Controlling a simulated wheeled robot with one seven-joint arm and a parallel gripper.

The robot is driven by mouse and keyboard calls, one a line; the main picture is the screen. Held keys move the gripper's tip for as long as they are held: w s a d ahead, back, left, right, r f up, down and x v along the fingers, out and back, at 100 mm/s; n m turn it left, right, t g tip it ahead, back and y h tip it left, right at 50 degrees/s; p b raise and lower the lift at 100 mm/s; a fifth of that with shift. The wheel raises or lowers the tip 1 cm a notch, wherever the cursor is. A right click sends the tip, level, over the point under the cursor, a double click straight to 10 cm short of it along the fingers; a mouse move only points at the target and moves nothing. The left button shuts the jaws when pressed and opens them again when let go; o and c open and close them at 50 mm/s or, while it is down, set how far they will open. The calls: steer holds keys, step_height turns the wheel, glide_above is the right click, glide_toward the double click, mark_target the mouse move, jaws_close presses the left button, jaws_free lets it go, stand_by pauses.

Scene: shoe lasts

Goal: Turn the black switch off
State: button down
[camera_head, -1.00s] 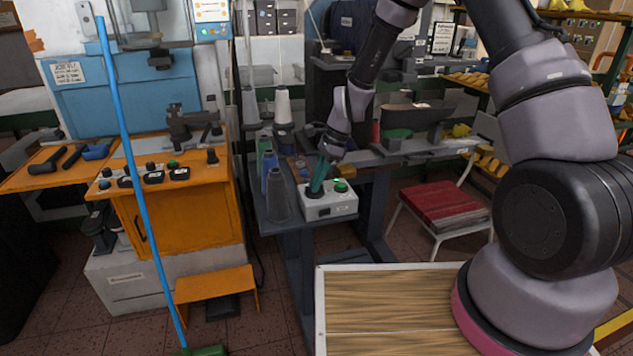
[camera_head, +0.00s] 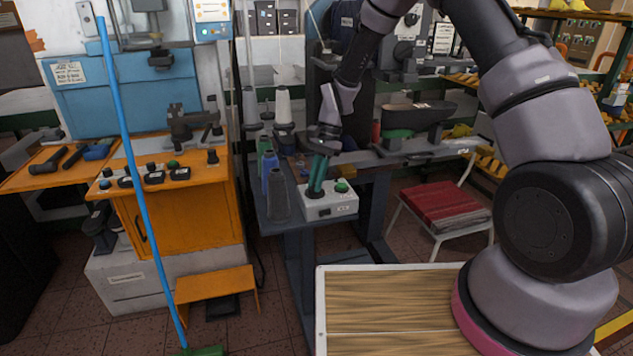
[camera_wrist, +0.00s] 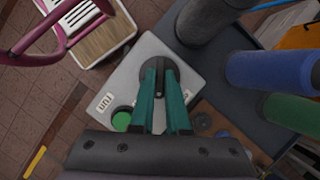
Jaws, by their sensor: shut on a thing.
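The black switch (camera_wrist: 151,67) is a round dark knob on top of a small white control box (camera_head: 340,207). The box also shows in the wrist view (camera_wrist: 150,45), with a "run" label and a green button (camera_wrist: 121,121) beside the knob. In the head view the green button (camera_head: 341,186) is right of my gripper. My gripper (camera_head: 315,190) points down at the box with its teal fingers on the knob. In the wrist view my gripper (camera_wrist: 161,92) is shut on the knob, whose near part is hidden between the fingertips.
Thread cones stand close to the box: a dark grey one (camera_head: 278,195), a blue one (camera_head: 266,165) and a green one (camera_head: 264,148). A red-seated chair (camera_head: 446,205) stands to the right.

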steer(key=n+h, duration=0.1)
steer(key=n, duration=0.1)
steer(key=n+h, duration=0.1)
steer(key=n, duration=0.2)
steer(key=shift+w+a+n+g, duration=0.2)
steer(key=shift+n+g, duration=0.1)
steer(key=shift+g, duration=0.1)
steer(key=n+h, duration=0.1)
steer(key=n, duration=0.4)
steer(key=shift+a+h, duration=0.1)
steer(key=shift+h, duration=0.3)
steer(key=shift+n, duration=0.3)
steer(key=c, duration=0.9)
jaws_free()
steer(key=shift+s, duration=0.1)
steer(key=shift+r, duration=0.15)
steer(key=v, duration=1)
steer(key=shift+a+r, duration=0.15)
steer(key=shift+r, duration=0.15)
